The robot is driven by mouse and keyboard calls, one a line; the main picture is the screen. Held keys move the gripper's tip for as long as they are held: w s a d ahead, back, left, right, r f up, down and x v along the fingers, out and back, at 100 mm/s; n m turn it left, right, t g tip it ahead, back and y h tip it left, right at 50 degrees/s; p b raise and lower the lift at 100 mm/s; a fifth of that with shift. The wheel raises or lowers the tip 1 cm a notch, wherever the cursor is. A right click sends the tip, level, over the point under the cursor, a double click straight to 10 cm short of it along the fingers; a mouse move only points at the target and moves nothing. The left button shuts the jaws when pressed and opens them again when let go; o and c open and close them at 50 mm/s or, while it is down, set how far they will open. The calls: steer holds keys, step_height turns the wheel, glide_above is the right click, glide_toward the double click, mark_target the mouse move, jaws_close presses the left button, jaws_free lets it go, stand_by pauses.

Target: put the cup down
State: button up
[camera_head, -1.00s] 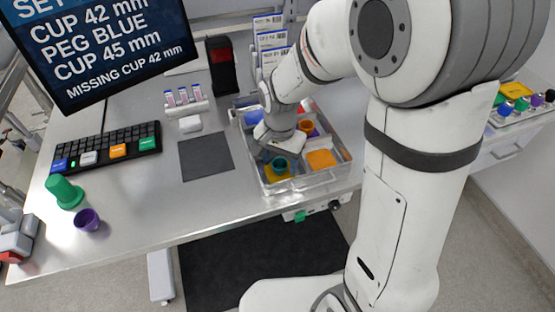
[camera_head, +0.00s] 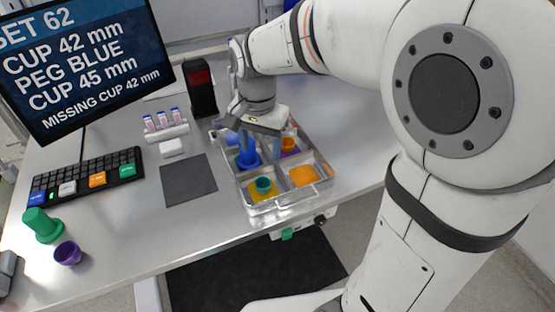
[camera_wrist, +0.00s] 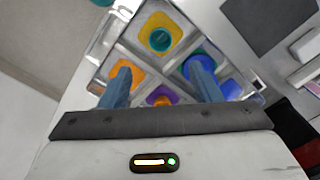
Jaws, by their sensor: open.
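A teal cup (camera_head: 263,185) stands upright in the front-left compartment of the clear tray (camera_head: 281,204), on a yellow pad (camera_head: 262,195). The teal cup also shows in the wrist view (camera_wrist: 160,39), beyond my fingertips and apart from them. My gripper (camera_wrist: 160,68) is open, with nothing between its fingers. In the head view, my gripper (camera_head: 258,125) is over the rear of the tray, and its fingertips are hard to make out. A blue peg (camera_head: 248,152) stands in the rear-left compartment. An orange cup (camera_head: 289,143) sits on purple in the rear-right one.
The front-right compartment has a bare orange pad (camera_head: 303,175). A dark mat (camera_head: 188,179), keyboard (camera_head: 88,182), vial rack (camera_head: 167,133) and red-black box (camera_head: 199,88) surround the tray's left.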

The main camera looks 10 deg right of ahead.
steer(key=s+d+n+t, duration=0.3)
steer(key=s+d+n, duration=0.2)
steer(key=s+d, duration=0.7)
steer(key=shift+s+r+n, duration=0.2)
steer(key=shift+r+n, duration=0.05)
steer(key=shift+n, duration=0.15)
steer(key=shift+c, duration=0.3)
